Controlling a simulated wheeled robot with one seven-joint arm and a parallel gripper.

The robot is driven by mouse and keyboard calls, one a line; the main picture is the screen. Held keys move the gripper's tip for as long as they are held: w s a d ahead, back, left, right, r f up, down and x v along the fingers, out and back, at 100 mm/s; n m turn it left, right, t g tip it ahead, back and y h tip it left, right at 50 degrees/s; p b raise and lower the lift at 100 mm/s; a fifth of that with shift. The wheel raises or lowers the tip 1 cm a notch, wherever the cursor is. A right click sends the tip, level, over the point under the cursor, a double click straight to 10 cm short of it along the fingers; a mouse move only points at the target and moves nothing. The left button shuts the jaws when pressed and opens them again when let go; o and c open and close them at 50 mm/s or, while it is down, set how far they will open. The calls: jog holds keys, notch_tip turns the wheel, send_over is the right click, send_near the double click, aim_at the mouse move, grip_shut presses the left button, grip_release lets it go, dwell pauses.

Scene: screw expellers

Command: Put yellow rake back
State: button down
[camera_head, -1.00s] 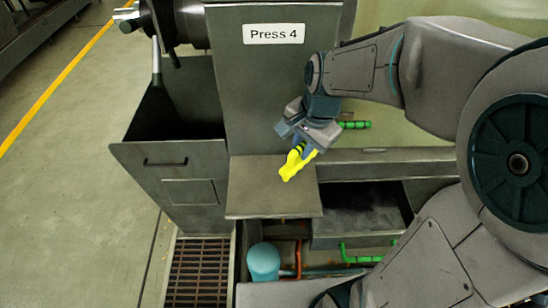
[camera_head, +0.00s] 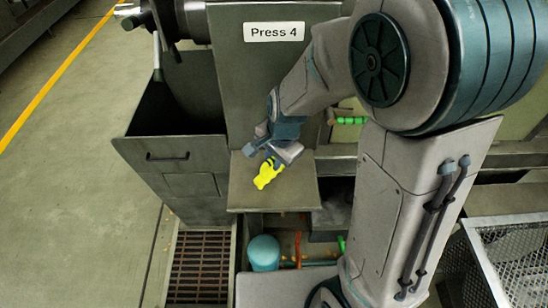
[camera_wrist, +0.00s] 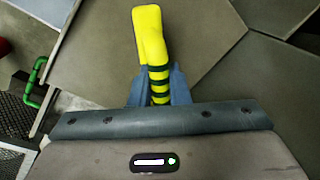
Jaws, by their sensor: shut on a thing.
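The yellow rake (camera_head: 266,174) shows as a short yellow piece with dark bands near my gripper. In the wrist view the yellow rake (camera_wrist: 150,42) runs up and away from between the fingers, its dark bands close to them. My gripper (camera_head: 268,156) is shut on it, above the grey ledge (camera_head: 240,196) below the Press 4 panel. In the wrist view the fingers of my gripper (camera_wrist: 160,88) stand on both sides of the banded part. I cannot tell whether the rake touches the ledge.
An open dark bin (camera_head: 172,140) stands left of the ledge. The Press 4 panel (camera_head: 275,70) rises behind it. A floor grate (camera_head: 200,262) and a teal cylinder (camera_head: 263,253) lie below. A wire mesh basket (camera_head: 515,260) is at lower right.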

jog(key=shift+f, duration=0.1)
jog(key=shift+f, duration=0.15)
jog(key=c, duration=1.4)
grip_release()
jog(key=shift+o, duration=0.2)
notch_tip(320, 180, up, 12)
jog(key=s+d, duration=0.2)
jog(key=s+d+r+n+t+h, duration=0.1)
jog(key=s+d+r+n+t, duration=0.1)
jog(key=s+d+n, duration=0.7)
jog(key=shift+s+d+r+h+b, duration=0.25)
jog(key=shift+s+d, duration=0.25)
jog(key=shift+s, duration=0.4)
